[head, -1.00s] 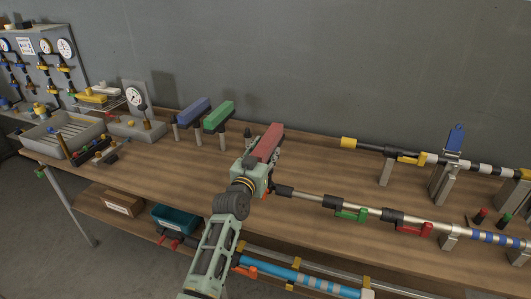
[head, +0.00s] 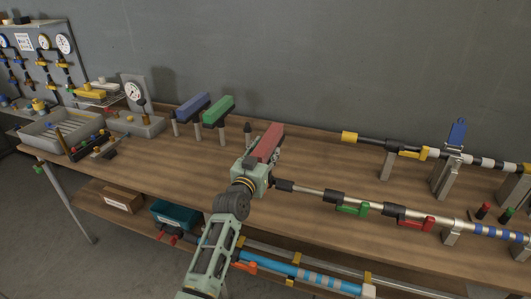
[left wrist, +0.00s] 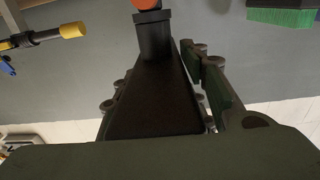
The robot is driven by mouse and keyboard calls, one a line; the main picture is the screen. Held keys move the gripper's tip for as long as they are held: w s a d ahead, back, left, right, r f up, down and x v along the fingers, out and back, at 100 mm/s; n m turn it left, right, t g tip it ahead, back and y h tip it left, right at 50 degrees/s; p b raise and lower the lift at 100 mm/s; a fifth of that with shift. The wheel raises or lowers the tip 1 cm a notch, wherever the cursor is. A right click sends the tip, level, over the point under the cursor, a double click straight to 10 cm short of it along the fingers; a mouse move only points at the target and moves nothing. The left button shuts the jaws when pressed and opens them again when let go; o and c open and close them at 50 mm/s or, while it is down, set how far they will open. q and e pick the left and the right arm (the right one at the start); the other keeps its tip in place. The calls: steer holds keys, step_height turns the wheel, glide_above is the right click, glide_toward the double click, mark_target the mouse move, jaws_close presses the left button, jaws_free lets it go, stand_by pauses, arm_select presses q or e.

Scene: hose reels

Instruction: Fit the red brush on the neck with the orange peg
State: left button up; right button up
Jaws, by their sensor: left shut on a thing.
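The red brush (head: 266,142) is at my left gripper (head: 256,158) in the head view, near the middle of the bench. That gripper is shut on it. In the left wrist view, a dark body (left wrist: 155,95) sits between the fingers, with an orange-red bit (left wrist: 146,4) at the top edge. I cannot tell whether the brush touches anything below it. An orange peg (head: 245,266) shows on the blue pipe under the bench, partly hidden by my arm; its neck is not clear. My right gripper is not in view.
A blue brush (head: 192,106) and a green brush (head: 218,110) stand on posts to the left. A yellow-tipped pipe (head: 349,137) lies behind. Bench between the pipes is clear.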

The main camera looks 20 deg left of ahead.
arm_select(q)
steer(key=o, duration=1.4)
steer(key=shift+o, duration=0.4)
steer(key=shift+f, duration=0.1)
steer(key=s, duration=1.2)
steer(key=shift+a, duration=0.25)
